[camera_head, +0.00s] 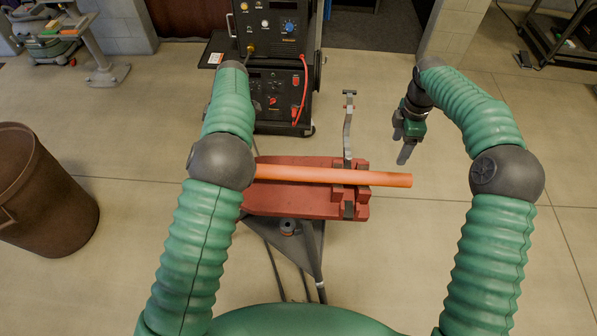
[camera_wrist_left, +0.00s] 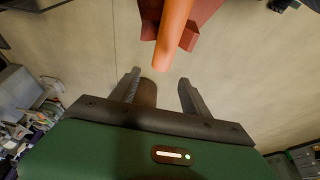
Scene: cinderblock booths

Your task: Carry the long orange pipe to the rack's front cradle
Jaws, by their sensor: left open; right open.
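The long orange pipe (camera_head: 325,174) lies across a red stand top (camera_head: 290,203). Its right end sticks out past the stand; its left end is hidden behind my left arm's elbow. In the left wrist view, an end of the pipe (camera_wrist_left: 174,30) points towards my left gripper (camera_wrist_left: 160,77). That gripper is open and empty, with the pipe end just beyond its fingertips. In the head view the left gripper is hidden. My right gripper (camera_head: 402,146) is open and empty, right of the stand and beyond the pipe's right end. I cannot make out which part is the rack's front cradle.
Red blocks (camera_head: 362,206) and an upright grey bar (camera_head: 348,125) stand at the stand's right end. A black machine (camera_head: 277,75) with knobs stands behind. A brown bin (camera_head: 40,190) is at the left. The floor at the right is clear.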

